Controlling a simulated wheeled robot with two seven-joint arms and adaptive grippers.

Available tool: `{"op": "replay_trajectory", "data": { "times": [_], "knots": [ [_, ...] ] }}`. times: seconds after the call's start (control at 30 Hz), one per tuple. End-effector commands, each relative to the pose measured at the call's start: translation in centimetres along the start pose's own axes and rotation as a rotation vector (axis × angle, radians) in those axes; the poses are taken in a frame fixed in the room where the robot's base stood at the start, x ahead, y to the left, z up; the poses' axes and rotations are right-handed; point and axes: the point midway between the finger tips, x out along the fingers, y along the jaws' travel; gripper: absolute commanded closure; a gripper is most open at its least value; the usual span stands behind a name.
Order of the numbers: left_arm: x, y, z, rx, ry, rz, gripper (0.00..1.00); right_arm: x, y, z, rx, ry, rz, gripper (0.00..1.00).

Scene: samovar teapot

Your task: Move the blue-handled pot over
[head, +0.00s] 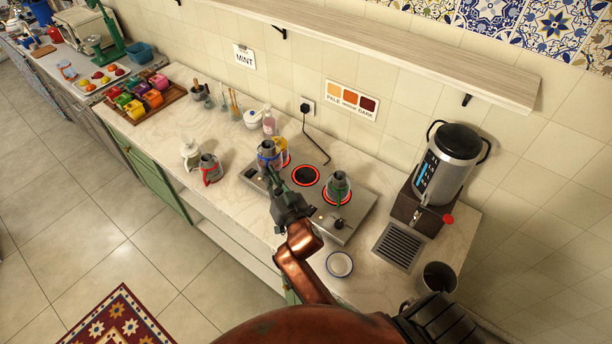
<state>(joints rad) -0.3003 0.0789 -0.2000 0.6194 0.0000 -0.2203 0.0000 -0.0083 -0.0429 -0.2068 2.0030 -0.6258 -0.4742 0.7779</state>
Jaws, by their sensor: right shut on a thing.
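The blue-handled pot (267,148) is a small metal pot with a blue band, at the left end of the hotplate (323,217). My right gripper (274,184) reaches up from below to its near side and is shut on it, though the fingers and handle are partly hidden. I cannot tell whether the pot rests on the plate or is just above it. A yellow pot (281,145) shows partly behind it. A green-handled pot (338,184) stands on the right red-lit burner. The middle burner (306,176) glows red and is empty. My left gripper is not in view.
A red-handled pot (209,167) and a white pot (189,152) stand on the counter to the left. A samovar (450,161), a drain grate (398,246) and a white bowl (339,264) are to the right.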

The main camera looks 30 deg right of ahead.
Motion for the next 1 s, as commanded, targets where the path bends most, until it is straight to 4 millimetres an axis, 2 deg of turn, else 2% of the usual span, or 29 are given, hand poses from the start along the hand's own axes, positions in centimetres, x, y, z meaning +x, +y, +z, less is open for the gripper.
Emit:
{"op": "replay_trajectory", "data": {
  "times": [0.07,0.17,0.53,0.7,1.0],
  "knots": [
    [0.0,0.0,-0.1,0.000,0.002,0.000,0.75,0.6,0.0,-0.4,-0.004,0.002,-0.002,1.00],
    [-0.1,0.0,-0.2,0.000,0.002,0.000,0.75,0.7,1.2,-0.2,-0.009,-0.001,0.000,1.00],
    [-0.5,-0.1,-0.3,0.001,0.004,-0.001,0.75,0.6,10.0,1.3,-0.010,-0.003,-0.001,1.00],
    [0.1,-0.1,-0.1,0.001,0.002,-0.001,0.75,0.6,13.0,3.8,-0.006,-0.003,0.000,1.00],
    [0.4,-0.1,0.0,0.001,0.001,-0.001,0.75,0.6,15.4,5.5,-0.004,-0.001,-0.003,1.00]
  ]
}}
